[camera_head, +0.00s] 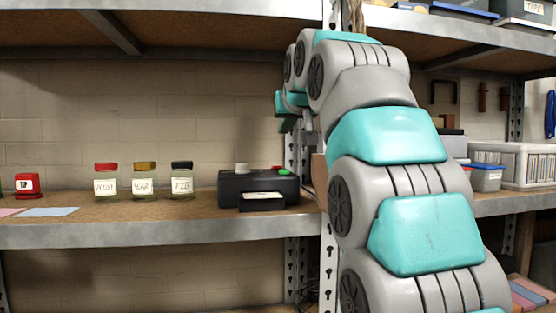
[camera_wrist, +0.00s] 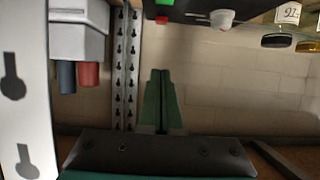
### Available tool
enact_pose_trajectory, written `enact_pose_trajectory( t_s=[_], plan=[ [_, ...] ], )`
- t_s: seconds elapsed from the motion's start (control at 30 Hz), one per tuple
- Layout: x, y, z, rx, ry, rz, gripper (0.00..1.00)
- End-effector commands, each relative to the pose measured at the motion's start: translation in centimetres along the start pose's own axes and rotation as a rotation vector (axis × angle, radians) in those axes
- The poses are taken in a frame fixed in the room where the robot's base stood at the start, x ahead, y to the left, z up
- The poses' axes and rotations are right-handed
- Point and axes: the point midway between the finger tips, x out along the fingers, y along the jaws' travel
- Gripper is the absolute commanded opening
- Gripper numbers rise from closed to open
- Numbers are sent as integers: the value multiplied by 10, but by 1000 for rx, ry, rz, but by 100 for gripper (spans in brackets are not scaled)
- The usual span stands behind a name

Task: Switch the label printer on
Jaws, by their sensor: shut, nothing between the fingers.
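The black label printer (camera_head: 230,190) stands on the middle shelf, with a white label at its front slot. On its top are a white knob (camera_head: 242,168), a green button (camera_head: 283,171) and a small red part beside the green one. In the wrist view the printer (camera_wrist: 190,10) is at the top edge, partly cut off, with the red part (camera_wrist: 162,19), green part (camera_wrist: 164,3) and white knob (camera_wrist: 222,19). My gripper (camera_wrist: 160,73) is shut and empty, its green fingers apart from the printer. In the head view my gripper (camera_head: 286,124) is small and partly hidden, above the printer's right end.
A perforated metal upright (camera_head: 328,258) stands close to the printer's right. An upper shelf (camera_head: 140,56) hangs overhead. Bins (camera_head: 485,178) are at right.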

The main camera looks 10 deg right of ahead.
Motion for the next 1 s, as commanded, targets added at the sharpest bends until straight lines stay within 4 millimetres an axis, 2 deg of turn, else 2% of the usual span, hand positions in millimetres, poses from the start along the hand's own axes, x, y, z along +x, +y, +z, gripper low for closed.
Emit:
enact_pose_trajectory(
  t_s=[0.2, 0.33, 0.7, 1.0],
  plan=[
    [2, 0, 0, 0, -1, -1, 0],
    [10, 0, 0, 0, -2, -1, 0],
    [68, -1, 1, 0, -3, -1, 0],
    [96, 0, 0, 1, -2, -1, 0]
  ],
)
